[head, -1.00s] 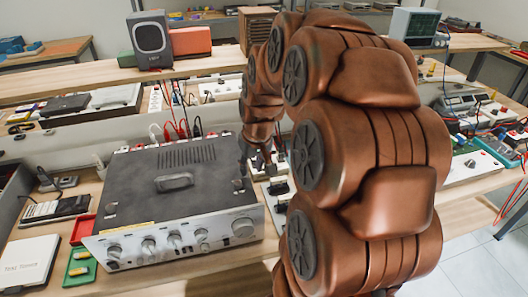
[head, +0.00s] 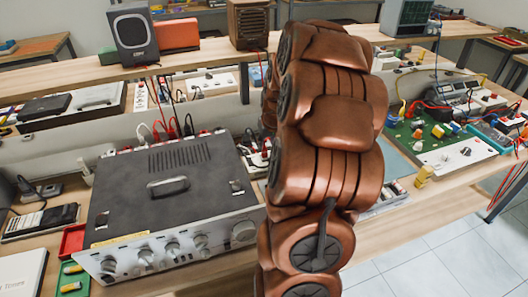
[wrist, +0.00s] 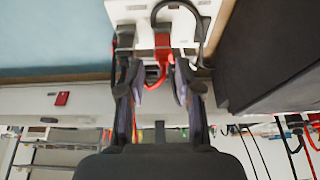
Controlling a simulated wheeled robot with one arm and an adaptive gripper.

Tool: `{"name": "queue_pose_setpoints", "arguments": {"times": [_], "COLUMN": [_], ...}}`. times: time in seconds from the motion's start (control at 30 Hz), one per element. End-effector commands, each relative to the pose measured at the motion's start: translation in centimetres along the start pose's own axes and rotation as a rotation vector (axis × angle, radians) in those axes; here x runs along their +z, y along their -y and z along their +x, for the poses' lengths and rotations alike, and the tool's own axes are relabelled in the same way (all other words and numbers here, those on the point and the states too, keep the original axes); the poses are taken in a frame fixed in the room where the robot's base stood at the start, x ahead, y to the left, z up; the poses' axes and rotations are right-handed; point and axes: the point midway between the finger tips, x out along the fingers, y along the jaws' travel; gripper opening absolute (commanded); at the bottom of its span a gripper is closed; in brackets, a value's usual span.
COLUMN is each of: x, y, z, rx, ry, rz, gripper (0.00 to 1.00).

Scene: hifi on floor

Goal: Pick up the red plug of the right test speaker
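In the head view a wood-brown speaker (head: 250,24) stands on the raised shelf, right of a dark grey speaker (head: 133,36). Red and black leads hang below the shelf edge. In the wrist view my gripper (wrist: 158,82) has its two dark fingers apart, at either side of a red plug (wrist: 161,62) with a red lead. The plug is at a white panel (wrist: 145,14); a black plug (wrist: 125,36) with a black lead is to its left. I cannot tell whether the fingers touch the red plug. In the head view my arm hides the gripper and plug.
A large black amplifier (head: 170,205) stands on the bench left of my arm, with red and white plugs behind it. A dark block (wrist: 262,60) is close on the right in the wrist view. A green circuit board (head: 425,135) lies to the right.

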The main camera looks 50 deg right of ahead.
Motion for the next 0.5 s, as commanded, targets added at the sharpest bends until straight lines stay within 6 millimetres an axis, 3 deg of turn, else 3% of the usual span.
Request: {"name": "queue_pose_setpoints", "arguments": {"times": [0.5], "x": [-0.1], "y": [0.5], "z": [4.5], "rx": [-0.002], "ry": [0.001], "rz": [-0.003], "gripper": [0.34]}}
